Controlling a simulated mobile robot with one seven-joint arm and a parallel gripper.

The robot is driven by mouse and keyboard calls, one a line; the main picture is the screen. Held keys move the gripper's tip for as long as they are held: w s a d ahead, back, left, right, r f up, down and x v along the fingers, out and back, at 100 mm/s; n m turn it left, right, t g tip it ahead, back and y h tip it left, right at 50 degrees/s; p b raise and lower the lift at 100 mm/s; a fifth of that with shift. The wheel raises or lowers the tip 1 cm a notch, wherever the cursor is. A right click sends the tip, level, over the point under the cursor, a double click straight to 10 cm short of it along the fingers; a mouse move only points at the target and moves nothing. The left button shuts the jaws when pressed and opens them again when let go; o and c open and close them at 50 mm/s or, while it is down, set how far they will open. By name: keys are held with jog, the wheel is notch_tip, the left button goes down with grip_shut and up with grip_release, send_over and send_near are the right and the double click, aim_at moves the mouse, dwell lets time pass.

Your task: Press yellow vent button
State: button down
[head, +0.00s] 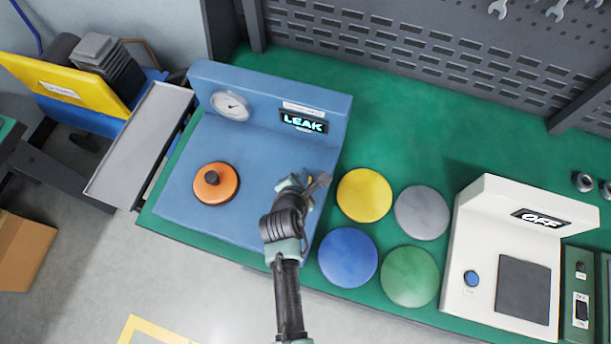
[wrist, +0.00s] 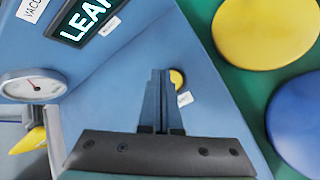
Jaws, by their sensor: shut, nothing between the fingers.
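The yellow vent button (wrist: 177,78) shows in the wrist view as a small round spot on the blue tester (wrist: 215,110), with a small white label beside it. My gripper's shut fingers (wrist: 160,74) partly cover the button's left side. Whether they touch it cannot be told. In the head view, my gripper (head: 318,186) is over the right part of the blue tester (head: 185,140), and the button cannot be made out there. The tester's display (head: 303,122) reads LEAK.
An orange disc with a dark knob (head: 215,183) sits on the tester's left, below a gauge (head: 230,105). Yellow (head: 364,195), grey (head: 422,212), blue (head: 347,257) and green (head: 409,276) discs lie right of it. A white device (head: 470,240) reading OFF stands farther right.

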jog(key=shift+f, duration=0.4)
jog(key=shift+f+b, duration=0.35)
jog(key=shift+f, duration=0.05)
dwell(0.7)
jog(key=shift+r, duration=0.15)
jog(key=shift+r+p, duration=0.65)
jog(key=shift+p, duration=0.3)
notch_tip(320, 180, up, 5)
jog(key=p, duration=0.5)
jog(key=shift+r, duration=0.1)
dwell(0.7)
